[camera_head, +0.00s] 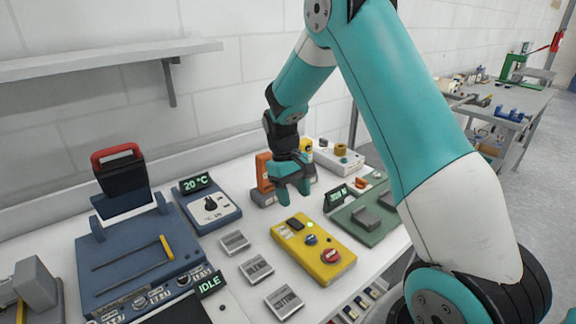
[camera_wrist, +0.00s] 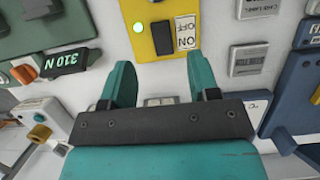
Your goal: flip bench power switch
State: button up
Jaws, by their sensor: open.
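The yellow power box (camera_head: 300,259) lies on the white bench with a black rocker switch (camera_head: 295,223), a lit green lamp (camera_head: 309,225), a blue knob (camera_head: 311,239) and a red button (camera_head: 331,256). In the wrist view, the rocker (camera_wrist: 161,38) sits between the green lamp (camera_wrist: 138,28) and an ON/OFF label (camera_wrist: 186,33). My gripper (camera_head: 293,191) is open and empty, with its fingers pointing down, above and a little behind the switch end of the box. In the wrist view, the rocker shows beyond the gap between my gripper's fingertips (camera_wrist: 157,73). The rocker's tilt is unclear.
A blue unit reading 20 °C (camera_head: 209,210) and several small grey modules (camera_head: 256,269) are left of the box. A green plate (camera_head: 365,219) with grey blocks is to its right. An orange device (camera_head: 264,179) stands close behind my gripper.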

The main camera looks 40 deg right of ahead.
jog(key=b+v, duration=0.1)
jog(key=v, duration=0.8)
jog(key=shift+r, duration=0.3)
jog(key=shift+w+d, duration=0.1)
